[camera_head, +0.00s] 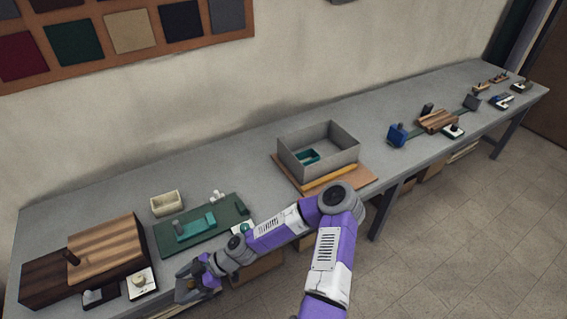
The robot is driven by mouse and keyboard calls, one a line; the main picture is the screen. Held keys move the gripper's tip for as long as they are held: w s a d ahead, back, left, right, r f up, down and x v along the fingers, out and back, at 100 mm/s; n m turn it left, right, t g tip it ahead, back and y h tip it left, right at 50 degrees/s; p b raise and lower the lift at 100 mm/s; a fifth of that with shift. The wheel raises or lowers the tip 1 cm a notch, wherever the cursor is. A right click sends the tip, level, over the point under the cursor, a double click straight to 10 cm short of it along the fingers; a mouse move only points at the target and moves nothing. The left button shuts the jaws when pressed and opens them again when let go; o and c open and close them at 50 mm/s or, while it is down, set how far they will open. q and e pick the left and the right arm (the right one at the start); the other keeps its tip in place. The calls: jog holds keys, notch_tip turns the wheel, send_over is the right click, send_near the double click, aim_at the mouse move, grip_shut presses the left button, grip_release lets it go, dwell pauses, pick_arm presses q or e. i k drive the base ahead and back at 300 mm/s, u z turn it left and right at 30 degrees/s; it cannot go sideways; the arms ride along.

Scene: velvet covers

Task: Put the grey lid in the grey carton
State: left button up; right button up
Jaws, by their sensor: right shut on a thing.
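The grey carton (345,158) is an open box on a wooden board, right of the table's middle. A small teal box (307,157) lies inside it. My right gripper (187,283) is low at the table's front edge, left of the carton and apart from it. It is shut on a small dark grey piece (186,295), which looks like the grey lid; the gripper partly hides it, so its shape is unclear. My left gripper is not in view.
A dark wooden box (45,281) with a striped wooden lid (108,247) stands at the left. A green mat (231,212) with teal pieces and a cream tray (166,203) lie near my right arm. Blue and wooden items stand far right. The table between mat and carton is fairly clear.

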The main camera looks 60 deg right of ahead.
aim_at(325, 151)
jog(key=z, duration=0.8)
jog(key=k, duration=1.05)
jog(key=z, duration=1.55)
jog(key=i, duration=1.7)
jog(key=u, duration=0.6)
